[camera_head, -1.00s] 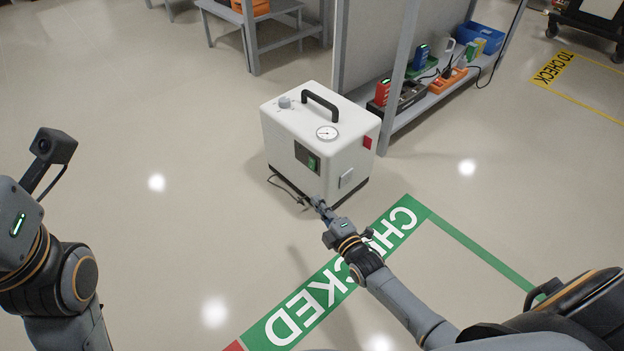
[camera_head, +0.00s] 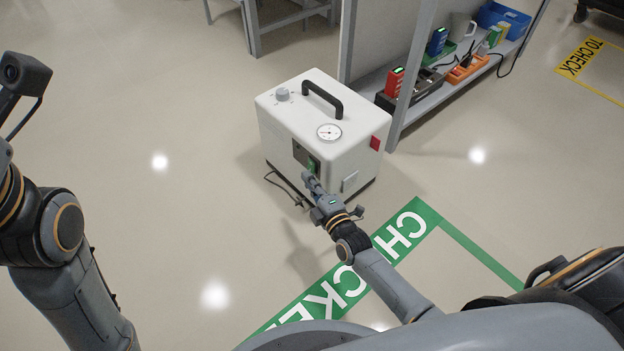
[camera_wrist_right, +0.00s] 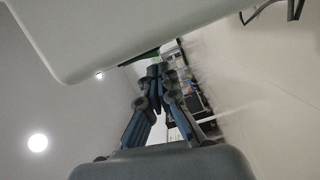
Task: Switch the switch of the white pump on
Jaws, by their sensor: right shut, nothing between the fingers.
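The white pump (camera_head: 318,125) stands upright on the floor in the middle of the head view, with a black handle, a grey knob and a round gauge on top. Its front has a dark panel with a green switch (camera_head: 313,166). My right gripper (camera_head: 308,178) is shut and empty, its fingertips at the lower edge of the switch and partly covering it. I cannot tell whether they touch it, nor the switch's position. In the right wrist view the closed fingers (camera_wrist_right: 155,72) point along the pale pump body (camera_wrist_right: 120,30). My left gripper is out of view.
A grey shelf (camera_head: 425,98) with several devices stands just behind and right of the pump. A dark cable (camera_head: 284,186) lies on the floor by the pump's front. Green floor marking (camera_head: 345,290) runs in front. The floor left of the pump is clear.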

